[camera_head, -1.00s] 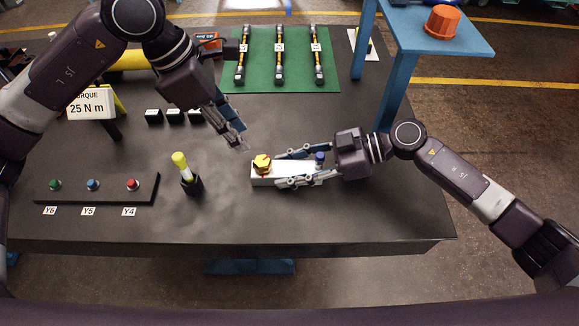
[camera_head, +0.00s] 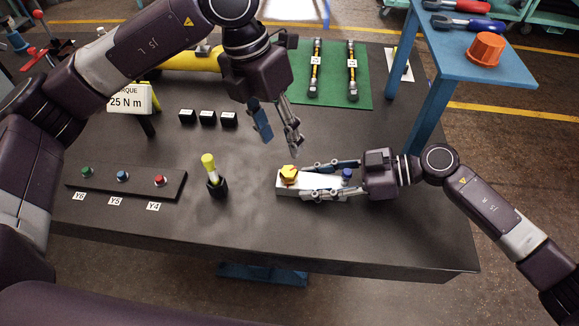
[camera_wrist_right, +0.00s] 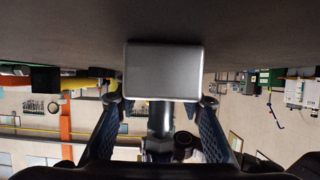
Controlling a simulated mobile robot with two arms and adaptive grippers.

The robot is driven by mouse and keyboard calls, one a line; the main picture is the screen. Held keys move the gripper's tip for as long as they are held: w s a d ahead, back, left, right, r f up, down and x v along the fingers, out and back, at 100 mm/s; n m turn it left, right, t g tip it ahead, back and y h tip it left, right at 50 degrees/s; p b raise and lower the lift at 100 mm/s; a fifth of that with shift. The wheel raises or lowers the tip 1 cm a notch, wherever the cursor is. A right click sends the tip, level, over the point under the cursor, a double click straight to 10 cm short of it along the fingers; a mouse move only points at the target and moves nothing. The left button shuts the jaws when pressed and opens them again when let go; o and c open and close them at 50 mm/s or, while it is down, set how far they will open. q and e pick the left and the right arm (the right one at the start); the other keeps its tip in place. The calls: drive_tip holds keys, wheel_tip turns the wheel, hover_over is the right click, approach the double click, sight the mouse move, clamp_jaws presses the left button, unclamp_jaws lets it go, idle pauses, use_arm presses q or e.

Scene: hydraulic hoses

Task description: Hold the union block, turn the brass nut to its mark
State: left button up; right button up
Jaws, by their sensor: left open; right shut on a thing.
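The union block (camera_head: 283,187) is a pale oblong block on the dark bench top, near its front right. The brass nut (camera_head: 289,173) sits on the block's left end; no mark can be made out on it. My right gripper (camera_head: 310,181) comes from the right and is shut on the block, one finger along each long side. In the right wrist view a plain grey face of the block (camera_wrist_right: 163,72) shows between the fingers. My left gripper (camera_head: 279,144) is open and empty, pointing down above and behind the nut, clear of it. A small blue part (camera_head: 346,174) shows by the right gripper's palm.
A yellow-topped tool stands in a black holder (camera_head: 216,184) left of the block. A strip with coloured buttons (camera_head: 122,178) lies further left. A torque sign (camera_head: 129,99), small black boxes (camera_head: 208,117) and a green hose mat (camera_head: 335,92) are behind. A blue side table (camera_head: 470,60) stands back right.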

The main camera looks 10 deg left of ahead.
sight(289, 171)
use_arm(q)
drive_tip(key=f+n, duration=0.3)
drive_tip(key=n, duration=0.1)
drive_tip(key=d+f+n+y, duration=0.1)
drive_tip(key=f+n, duration=0.3)
drive_tip(key=f+n+y, duration=0.1)
drive_tip(key=f+n, duration=0.2)
drive_tip(key=n, duration=0.1)
drive_tip(key=shift+w+d+f, duration=0.15)
drive_tip(key=shift+d, duration=0.2)
idle(0.4)
drive_tip(key=c, duration=1.2)
drive_tip(key=shift+o, duration=0.2)
